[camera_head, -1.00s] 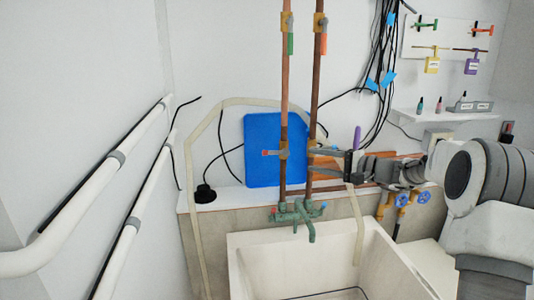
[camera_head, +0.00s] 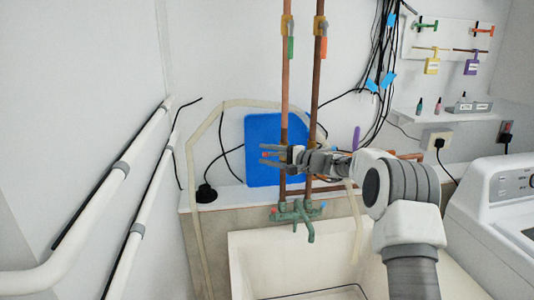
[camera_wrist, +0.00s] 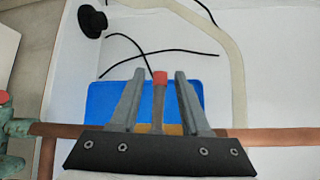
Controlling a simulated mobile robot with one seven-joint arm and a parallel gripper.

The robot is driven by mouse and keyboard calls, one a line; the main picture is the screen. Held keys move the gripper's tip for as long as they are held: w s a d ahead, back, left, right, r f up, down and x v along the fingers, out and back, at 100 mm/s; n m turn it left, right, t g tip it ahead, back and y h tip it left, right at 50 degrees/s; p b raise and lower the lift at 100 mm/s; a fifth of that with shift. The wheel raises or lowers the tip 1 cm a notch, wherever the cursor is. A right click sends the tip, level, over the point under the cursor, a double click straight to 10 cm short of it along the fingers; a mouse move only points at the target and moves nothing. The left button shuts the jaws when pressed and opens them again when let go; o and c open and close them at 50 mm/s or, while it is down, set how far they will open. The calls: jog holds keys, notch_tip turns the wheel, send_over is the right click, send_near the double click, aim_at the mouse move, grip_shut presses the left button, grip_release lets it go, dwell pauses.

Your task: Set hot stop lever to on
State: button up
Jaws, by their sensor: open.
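A stop lever with a red tip (camera_wrist: 159,78) stands between the two fingers of my gripper (camera_wrist: 159,100) in the wrist view. The fingers are open on either side of it, with a gap to each. In the head view my gripper (camera_head: 272,156) reaches in from the right at the left copper pipe (camera_head: 284,108). A small red spot of the lever (camera_head: 265,154) shows between the fingers. The lever's valve body is mostly hidden by the gripper.
A blue board (camera_head: 258,130) is behind the pipes. A green tap (camera_head: 298,212) and a white sink (camera_head: 290,265) are below. The right copper pipe (camera_head: 315,85) stands beside my gripper. Higher valves have a green handle (camera_head: 291,48) and an orange-red handle (camera_head: 323,50).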

jog(key=shift+a, duration=0.1)
grip_shut()
dwell(1.4)
